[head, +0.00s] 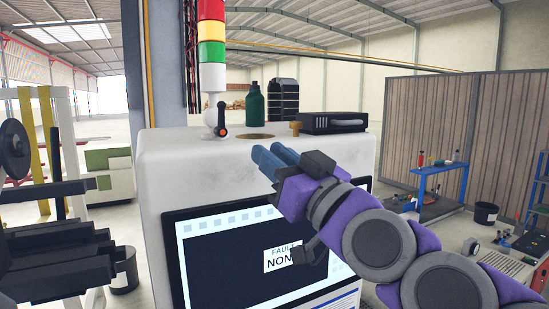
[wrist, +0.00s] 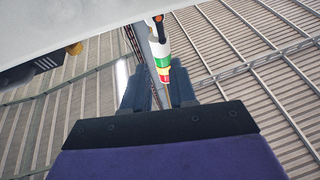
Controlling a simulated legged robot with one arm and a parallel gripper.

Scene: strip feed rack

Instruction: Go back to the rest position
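My gripper (head: 264,151) is raised in front of the white machine cabinet (head: 166,168), near its top edge, its blue fingers pointing up and to the left. In the wrist view the two fingers of my gripper (wrist: 157,88) stand apart with a gap between them and nothing held. The light tower shows through that gap, farther off. My purple and grey arm reaches in from the lower right and covers part of the cabinet's screen (head: 225,262), which reads "FAULT NONE".
A dark rack (head: 60,250) stands left. A blue table (head: 440,170) is at right.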

